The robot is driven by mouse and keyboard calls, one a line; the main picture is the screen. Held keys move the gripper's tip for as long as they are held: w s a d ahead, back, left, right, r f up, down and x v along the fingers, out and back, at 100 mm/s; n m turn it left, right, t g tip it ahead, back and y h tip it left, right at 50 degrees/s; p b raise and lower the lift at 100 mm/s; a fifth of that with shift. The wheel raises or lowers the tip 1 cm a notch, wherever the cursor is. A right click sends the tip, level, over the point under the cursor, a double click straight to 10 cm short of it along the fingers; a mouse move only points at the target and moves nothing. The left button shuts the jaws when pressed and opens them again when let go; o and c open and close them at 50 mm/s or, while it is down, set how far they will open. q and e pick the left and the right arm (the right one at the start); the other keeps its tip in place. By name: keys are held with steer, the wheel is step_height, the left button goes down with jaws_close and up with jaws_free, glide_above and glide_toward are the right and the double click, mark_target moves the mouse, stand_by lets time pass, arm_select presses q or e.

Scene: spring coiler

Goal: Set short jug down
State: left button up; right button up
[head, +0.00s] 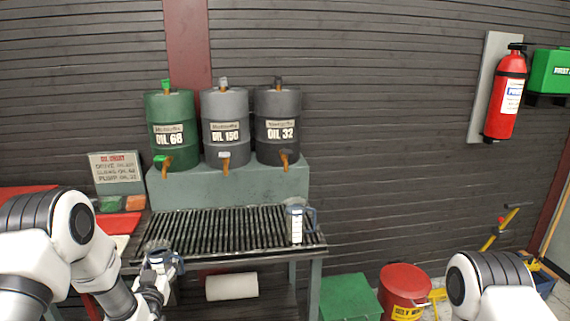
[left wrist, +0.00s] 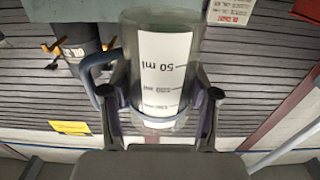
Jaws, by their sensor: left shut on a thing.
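The short jug (head: 160,257) is a small clear measuring jug with a blue-grey handle, at the front left corner of the slatted grate (head: 225,230) in the head view. My left gripper (head: 153,277) is shut on it. In the left wrist view the jug (left wrist: 163,60) sits between both fingers (left wrist: 160,100), with its white scale panel facing me and its handle on the left. Whether its base touches the grate or hangs clear is hidden. My right gripper is outside the view.
Another, taller-looking jug (head: 297,224) stands at the grate's right end. Three drums, green (head: 169,110), grey (head: 225,108) and dark (head: 277,108), sit on a raised block behind. The grate's middle is clear. A red bin (head: 403,285) stands on the right.

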arm_select(q)
steer(key=s+d+f+m+h, duration=0.1)
steer(key=s+d+f+h, duration=0.2)
steer(key=d, duration=0.4)
steer(key=s+d+f+m, duration=0.1)
steer(key=s+d+f, duration=0.2)
steer(key=d+f, duration=0.3)
steer(key=s+d+r, duration=0.3)
steer(key=s+r, duration=0.2)
steer(key=s, duration=0.2)
steer(key=shift+s+r+h+p, duration=0.15)
steer(key=shift+s+h+p, duration=0.2)
steer(key=shift+h+p, duration=0.05)
steer(key=shift+w, duration=0.1)
